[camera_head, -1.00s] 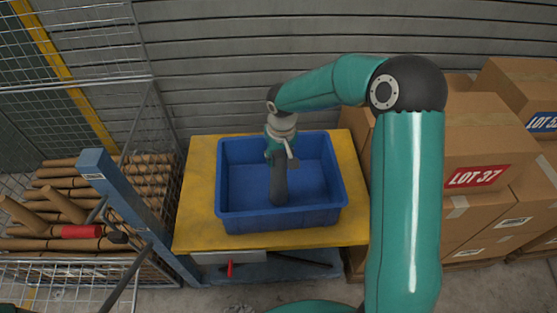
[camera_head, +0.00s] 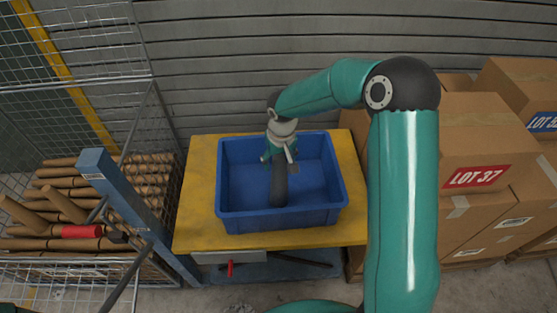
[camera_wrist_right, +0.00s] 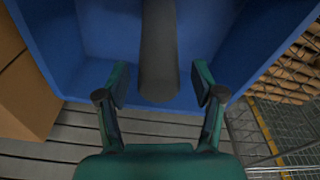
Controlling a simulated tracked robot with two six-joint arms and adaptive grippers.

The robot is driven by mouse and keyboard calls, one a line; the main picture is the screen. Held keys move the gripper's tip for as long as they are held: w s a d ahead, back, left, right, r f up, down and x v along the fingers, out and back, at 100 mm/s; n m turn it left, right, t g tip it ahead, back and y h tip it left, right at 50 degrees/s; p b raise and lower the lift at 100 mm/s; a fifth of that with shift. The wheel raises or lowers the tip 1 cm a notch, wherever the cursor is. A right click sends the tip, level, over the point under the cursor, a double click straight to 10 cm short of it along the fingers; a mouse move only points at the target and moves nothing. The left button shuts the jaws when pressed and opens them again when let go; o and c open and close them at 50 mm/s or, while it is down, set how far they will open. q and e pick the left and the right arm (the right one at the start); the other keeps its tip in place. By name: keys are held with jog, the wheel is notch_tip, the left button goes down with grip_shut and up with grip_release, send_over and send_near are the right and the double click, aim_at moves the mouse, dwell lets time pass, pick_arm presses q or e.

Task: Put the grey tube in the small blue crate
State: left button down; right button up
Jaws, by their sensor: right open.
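The small blue crate (camera_head: 232,209) stands on a yellow-topped table. The grey tube (camera_head: 279,186) is inside it, lying or leaning below my right gripper; its exact contact with the floor is hard to tell. My right gripper (camera_head: 280,158) is over the back half of the crate, at the tube's far end. In the right wrist view the tube (camera_wrist_right: 158,55) lies between the spread fingers of the gripper (camera_wrist_right: 159,88), with a gap on both sides, and the crate (camera_wrist_right: 100,35) surrounds it. My left gripper does not show.
The yellow table (camera_head: 196,190) has bare margins around the crate. Cardboard boxes (camera_head: 480,140) are stacked at the right. A wire cage with brown rolls (camera_head: 70,200) and a blue post (camera_head: 125,200) stands at the left. A slatted wall (camera_head: 230,60) is behind.

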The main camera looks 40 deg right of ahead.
notch_tip(320, 180, up, 12)
jog(key=s, duration=0.1)
jog(key=shift+s+a, duration=0.15)
jog(key=shift+a, duration=0.05)
dwell(0.6)
